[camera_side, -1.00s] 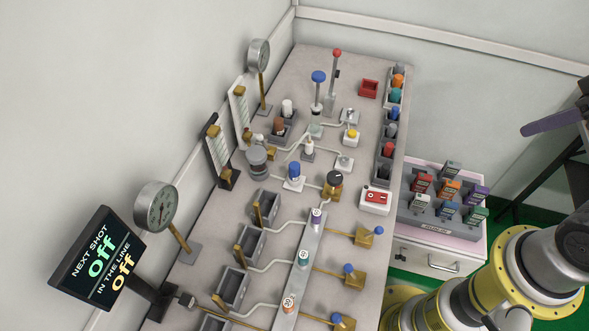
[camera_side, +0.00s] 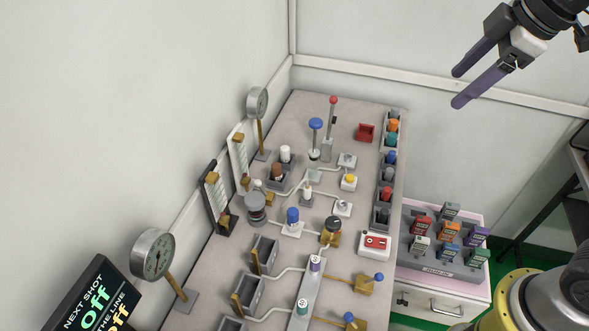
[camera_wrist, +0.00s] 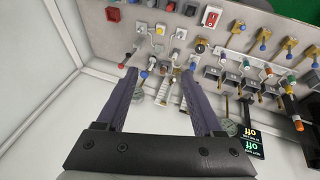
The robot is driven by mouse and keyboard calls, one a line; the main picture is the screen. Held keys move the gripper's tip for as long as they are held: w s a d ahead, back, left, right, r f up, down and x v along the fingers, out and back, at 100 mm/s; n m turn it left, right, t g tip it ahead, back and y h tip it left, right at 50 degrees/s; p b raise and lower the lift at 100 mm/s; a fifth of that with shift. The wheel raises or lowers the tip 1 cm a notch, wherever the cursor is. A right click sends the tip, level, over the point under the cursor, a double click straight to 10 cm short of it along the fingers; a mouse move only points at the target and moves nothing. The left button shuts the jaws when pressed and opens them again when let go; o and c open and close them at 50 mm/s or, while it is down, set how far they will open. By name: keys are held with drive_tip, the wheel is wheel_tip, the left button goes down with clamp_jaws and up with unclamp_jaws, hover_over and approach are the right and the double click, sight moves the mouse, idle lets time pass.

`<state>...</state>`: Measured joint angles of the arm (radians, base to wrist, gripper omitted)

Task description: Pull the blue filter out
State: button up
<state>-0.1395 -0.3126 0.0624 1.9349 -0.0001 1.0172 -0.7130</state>
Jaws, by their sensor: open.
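Several blue parts are in the side view, and I cannot tell for sure which is the filter. A short blue-topped cylinder (camera_side: 292,216) stands upright in a white base on the bench. Another blue piece (camera_side: 390,157) sits in a grey slot of the row along the bench's right edge. My gripper (camera_side: 457,87) is at the upper right, high above and away from the bench, with its two purple fingers apart and nothing between them. In the wrist view my gripper (camera_wrist: 165,100) is also spread and empty, with bench fittings beyond the fingertips.
A tall blue-topped post (camera_side: 315,124) and a red-tipped lever (camera_side: 332,99) rise from the far part of the bench. A gauge (camera_side: 152,254) stands by the left wall. A rack of coloured testers (camera_side: 450,233) sits on a drawer unit (camera_side: 440,290) to the right.

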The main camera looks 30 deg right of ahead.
drive_tip(key=w+a+f+n+g, duration=0.2)
drive_tip(key=w+a+f+n, duration=0.2)
drive_tip(key=w+a, duration=0.45)
drive_tip(key=n+g, duration=0.3)
drive_tip(key=n, duration=0.1)
hover_over(293, 211)
wheel_tip(293, 211, down, 18)
drive_tip(key=shift+h, duration=0.3)
wheel_tip(293, 211, down, 14)
drive_tip(key=shift+r, duration=0.1)
clamp_jaws()
drive_tip(key=shift+r, duration=0.1)
